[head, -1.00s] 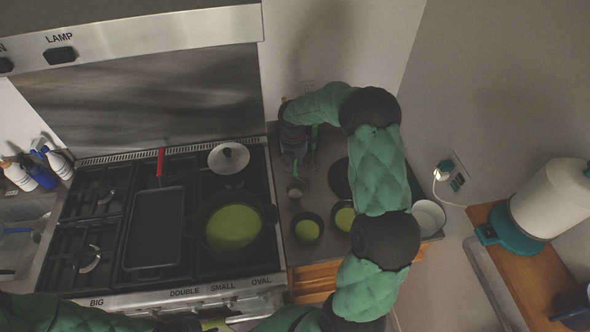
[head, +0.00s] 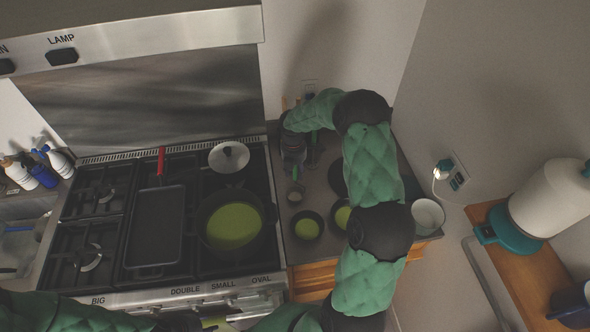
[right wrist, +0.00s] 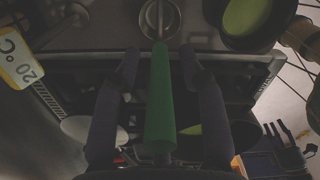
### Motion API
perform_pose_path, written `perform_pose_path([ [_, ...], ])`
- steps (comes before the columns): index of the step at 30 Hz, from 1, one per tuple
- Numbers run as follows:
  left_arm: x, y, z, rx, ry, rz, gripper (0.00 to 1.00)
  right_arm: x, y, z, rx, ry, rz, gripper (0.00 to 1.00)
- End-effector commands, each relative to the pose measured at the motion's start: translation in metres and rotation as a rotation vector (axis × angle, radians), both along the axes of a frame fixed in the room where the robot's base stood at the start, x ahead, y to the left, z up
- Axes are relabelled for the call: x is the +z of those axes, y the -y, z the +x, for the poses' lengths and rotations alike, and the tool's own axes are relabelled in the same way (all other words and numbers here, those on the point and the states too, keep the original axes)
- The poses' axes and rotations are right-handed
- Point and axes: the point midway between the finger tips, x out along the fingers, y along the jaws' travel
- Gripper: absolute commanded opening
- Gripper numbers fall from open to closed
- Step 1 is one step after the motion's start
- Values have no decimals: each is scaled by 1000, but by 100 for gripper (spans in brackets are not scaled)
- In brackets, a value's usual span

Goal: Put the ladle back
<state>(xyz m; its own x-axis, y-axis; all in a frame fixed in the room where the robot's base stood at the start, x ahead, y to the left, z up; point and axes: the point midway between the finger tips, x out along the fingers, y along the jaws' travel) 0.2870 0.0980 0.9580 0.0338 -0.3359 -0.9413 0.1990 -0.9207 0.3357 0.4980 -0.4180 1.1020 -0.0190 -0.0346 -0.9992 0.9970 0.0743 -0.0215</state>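The ladle shows in the right wrist view as a long green handle (right wrist: 160,105) with a round metal end (right wrist: 158,18) at the top of the picture. My right gripper (right wrist: 160,68) has one dark finger on each side of the handle, with gaps showing on both sides. In the head view my right gripper (head: 296,172) points down over the counter beside the stove, above a small round shape (head: 295,196). My arm hides much of the spot around it. My left arm crosses the bottom edge of the head view; its gripper does not show clearly.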

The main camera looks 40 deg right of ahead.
Motion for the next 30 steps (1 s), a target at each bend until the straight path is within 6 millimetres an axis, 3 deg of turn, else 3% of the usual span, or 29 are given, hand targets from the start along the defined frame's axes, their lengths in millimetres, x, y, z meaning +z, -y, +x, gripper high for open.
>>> perform_pose_path([
  [8, 1, 0, 0, 0, 0, 0, 40, 9, 0, 1, -1, 3, -2, 41],
  [21, -9, 0, 0, 0, 0, 0, 40, 90, -3, 3, -1, 4, -2, 41],
  [30, -11, 0, 0, 0, 0, 0, 40, 121, -4, 3, 0, 1, -1, 41],
])
